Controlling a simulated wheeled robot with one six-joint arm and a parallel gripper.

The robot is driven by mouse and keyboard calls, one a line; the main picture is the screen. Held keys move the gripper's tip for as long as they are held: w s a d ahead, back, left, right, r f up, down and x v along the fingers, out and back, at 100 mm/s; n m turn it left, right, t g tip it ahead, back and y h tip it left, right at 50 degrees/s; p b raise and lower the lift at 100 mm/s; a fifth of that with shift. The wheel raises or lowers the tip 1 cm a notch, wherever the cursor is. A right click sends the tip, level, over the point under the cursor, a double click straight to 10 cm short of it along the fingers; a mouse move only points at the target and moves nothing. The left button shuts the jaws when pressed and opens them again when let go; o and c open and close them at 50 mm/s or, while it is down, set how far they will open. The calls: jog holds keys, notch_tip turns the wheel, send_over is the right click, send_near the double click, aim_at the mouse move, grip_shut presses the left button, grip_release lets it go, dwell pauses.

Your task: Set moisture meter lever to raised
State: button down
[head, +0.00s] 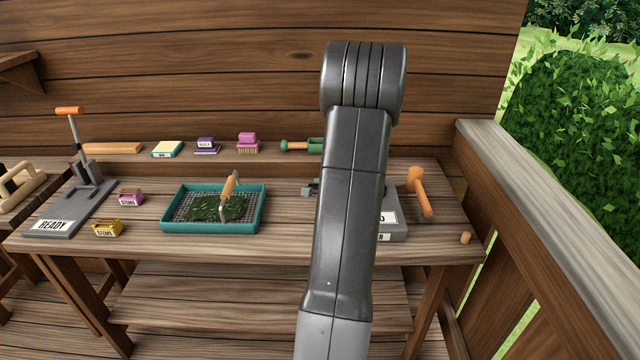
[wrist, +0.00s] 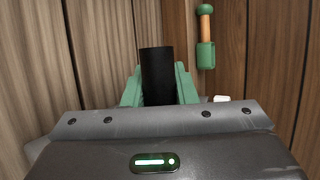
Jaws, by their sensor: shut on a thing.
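My gripper (wrist: 158,88) is shut on a black cylindrical grip (wrist: 158,65), which stands between its green fingers in the wrist view. The grip looks like the moisture meter lever, but its base and tilt are hidden. In the head view my arm covers the gripper, the grip and most of a grey device (head: 396,230) at the right of the bench. Part of a white label shows on that device; its text is mostly hidden.
A teal tray (head: 208,227) with leaves and a small tool is left of my arm. A READY-marked lever stand (head: 62,222) is far left.

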jog(key=w+r+p, duration=0.1)
jog(key=w+r, duration=0.4)
jog(key=r, duration=0.3)
jog(key=shift+w+r, duration=0.25)
jog(key=shift+w, duration=0.15)
dwell(0.3)
jog(key=c, duration=1.2)
grip_release()
jog(key=shift+w+d+f, duration=0.1)
jog(key=shift+o, duration=0.2)
jog(key=shift+d, duration=0.1)
